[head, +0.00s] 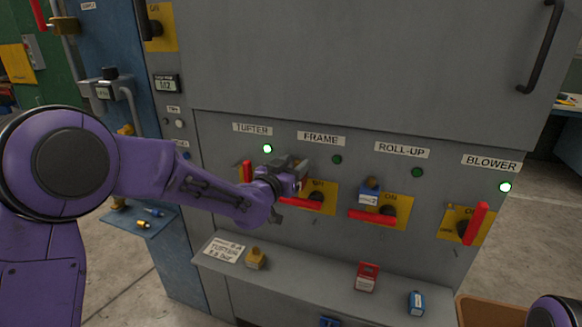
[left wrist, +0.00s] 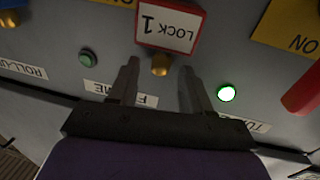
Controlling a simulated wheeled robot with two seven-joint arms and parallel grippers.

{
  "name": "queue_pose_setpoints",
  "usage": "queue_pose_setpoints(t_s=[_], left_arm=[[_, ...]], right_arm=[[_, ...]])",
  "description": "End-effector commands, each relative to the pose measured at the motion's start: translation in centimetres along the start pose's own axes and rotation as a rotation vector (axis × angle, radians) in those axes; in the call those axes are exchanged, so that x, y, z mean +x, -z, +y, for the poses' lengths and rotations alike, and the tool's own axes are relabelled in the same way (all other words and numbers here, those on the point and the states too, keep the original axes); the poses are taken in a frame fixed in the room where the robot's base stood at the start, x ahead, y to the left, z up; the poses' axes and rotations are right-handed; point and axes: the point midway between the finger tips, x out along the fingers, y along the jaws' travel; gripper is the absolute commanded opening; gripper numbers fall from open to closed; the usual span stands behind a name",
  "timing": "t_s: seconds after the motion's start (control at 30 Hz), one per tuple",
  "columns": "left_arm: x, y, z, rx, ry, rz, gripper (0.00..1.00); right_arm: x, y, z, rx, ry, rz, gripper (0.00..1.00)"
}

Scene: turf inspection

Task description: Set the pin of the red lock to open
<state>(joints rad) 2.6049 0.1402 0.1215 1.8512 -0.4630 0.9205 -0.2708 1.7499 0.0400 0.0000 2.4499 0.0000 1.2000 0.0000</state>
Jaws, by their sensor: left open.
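A red lock (left wrist: 170,27) marked LOCK 1 shows upside down at the top of the left wrist view. Its brass pin (left wrist: 160,65) lies between my left gripper's (left wrist: 160,70) open fingertips, with space on both sides; contact is not visible. In the head view my left gripper (head: 297,184) is in front of the FRAME switch (head: 319,196) and hides this lock. Another red lock-like piece (head: 367,277) with a pale label sits on the shelf. My right gripper is not in view.
A blue LOCK 2 (head: 369,195) is at the ROLL-UP switch. A yellow lock (head: 255,258) and a blue piece (head: 416,303) stand on the shelf (head: 310,277). Red switch handles, such as the BLOWER handle (head: 475,223), stick out. TUFTER and BLOWER lamps glow green.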

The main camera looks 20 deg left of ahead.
Motion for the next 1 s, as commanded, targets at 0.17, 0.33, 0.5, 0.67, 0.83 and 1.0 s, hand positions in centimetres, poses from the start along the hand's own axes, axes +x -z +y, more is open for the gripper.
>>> queue_pose_setpoints(t_s=[0.17,0.33,0.5,0.67,0.83,1.0], left_arm=[[-2.6,-0.2,0.0,0.0,0.001,0.001,0.49],[-6.8,-0.1,0.0,0.001,0.001,0.003,0.49],[-9.7,0.0,-0.1,0.0,0.002,0.002,0.49],[-10.6,0.0,-0.1,-0.001,0.001,0.002,0.49],[-10.5,0.0,-0.1,0.0,0.001,0.001,0.49],[-10.5,0.0,-0.1,0.0,0.001,0.001,0.49]], right_arm=[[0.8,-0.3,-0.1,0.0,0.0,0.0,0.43],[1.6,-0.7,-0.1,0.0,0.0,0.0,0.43],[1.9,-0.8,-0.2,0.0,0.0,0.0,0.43],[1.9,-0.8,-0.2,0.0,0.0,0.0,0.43],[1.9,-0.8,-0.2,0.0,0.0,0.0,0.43],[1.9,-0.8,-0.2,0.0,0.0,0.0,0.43]])
